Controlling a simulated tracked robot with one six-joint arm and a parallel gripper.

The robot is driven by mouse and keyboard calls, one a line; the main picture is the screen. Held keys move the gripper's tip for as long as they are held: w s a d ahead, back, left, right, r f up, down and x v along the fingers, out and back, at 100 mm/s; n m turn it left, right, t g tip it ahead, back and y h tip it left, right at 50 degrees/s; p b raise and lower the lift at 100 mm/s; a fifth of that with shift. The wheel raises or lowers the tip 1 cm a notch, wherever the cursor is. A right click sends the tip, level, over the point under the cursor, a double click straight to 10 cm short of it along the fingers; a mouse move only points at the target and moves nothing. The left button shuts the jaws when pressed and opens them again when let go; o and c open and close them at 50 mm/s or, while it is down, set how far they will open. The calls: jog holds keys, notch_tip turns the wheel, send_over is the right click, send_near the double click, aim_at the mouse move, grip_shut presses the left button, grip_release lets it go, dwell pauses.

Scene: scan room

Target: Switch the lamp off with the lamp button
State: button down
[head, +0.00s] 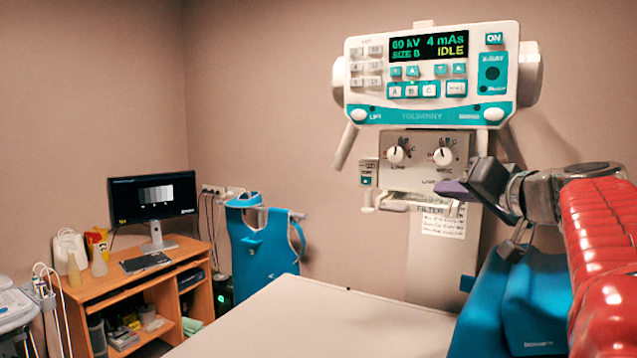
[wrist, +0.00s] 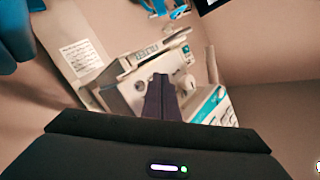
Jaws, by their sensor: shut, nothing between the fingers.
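The X-ray head's control panel (head: 432,75) shows a lit display reading 60 kV, 4 mAs and IDLE. Below it is the grey collimator face (head: 420,152) with two white knobs, the left knob (head: 396,155) and the right knob (head: 443,157). A small teal button (head: 366,181) sits at the face's left edge; its label is too small to read, so I cannot tell whether it is the lamp button. My gripper (head: 447,188) is shut and empty, its tips in front of the face's lower right. In the wrist view its dark fingers (wrist: 160,98) cover part of the face.
A handle bar (head: 400,206) runs under the collimator. The pale table (head: 320,320) spans the front. A blue apron (head: 262,245) hangs at the wall, beside a wooden desk (head: 150,280) with a monitor (head: 152,197). Blue cushions (head: 535,300) stand at lower right.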

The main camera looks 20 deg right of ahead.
jog(key=shift+s+a, duration=0.55)
jog(key=shift+a, duration=0.15)
